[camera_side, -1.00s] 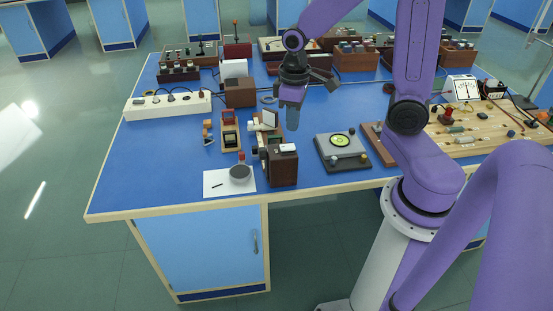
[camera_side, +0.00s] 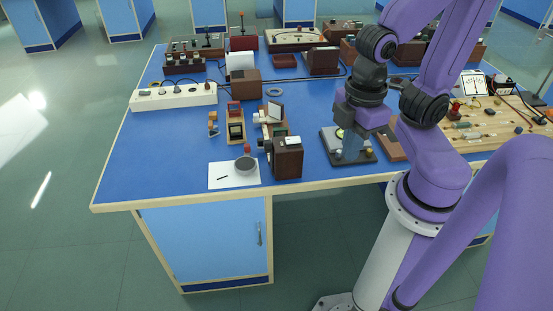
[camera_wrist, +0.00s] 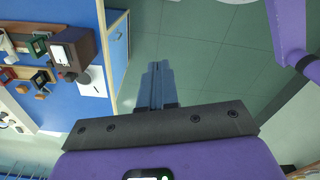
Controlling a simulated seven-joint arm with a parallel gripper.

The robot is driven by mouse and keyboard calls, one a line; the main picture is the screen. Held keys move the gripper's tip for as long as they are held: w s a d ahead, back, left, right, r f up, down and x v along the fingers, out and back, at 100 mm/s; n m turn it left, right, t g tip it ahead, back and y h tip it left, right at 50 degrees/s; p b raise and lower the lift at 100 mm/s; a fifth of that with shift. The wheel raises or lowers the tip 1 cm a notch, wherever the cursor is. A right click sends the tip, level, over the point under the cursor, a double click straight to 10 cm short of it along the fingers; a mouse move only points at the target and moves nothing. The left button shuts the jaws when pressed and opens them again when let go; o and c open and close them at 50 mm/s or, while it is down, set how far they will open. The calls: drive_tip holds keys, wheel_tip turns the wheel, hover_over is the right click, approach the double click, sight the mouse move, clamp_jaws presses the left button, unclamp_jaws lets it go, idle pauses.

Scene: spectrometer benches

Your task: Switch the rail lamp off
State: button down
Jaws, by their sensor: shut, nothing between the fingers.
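A smaller brown box (camera_side: 245,84) stands farther back. I cannot tell which part is the rail lamp or its switch.
A white power strip (camera_side: 172,96) lies at the back left. A wooden circuit board (camera_side: 480,135) fills the right.

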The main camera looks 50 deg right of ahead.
wheel_tip(320, 180, up, 2)
drive_tip(key=m, duration=2.2)
hover_over(288, 140)
drive_tip(key=shift+d+r, duration=0.1)
drive_tip(key=shift+r, duration=0.1)
wheel_tip(288, 140, down, 14)
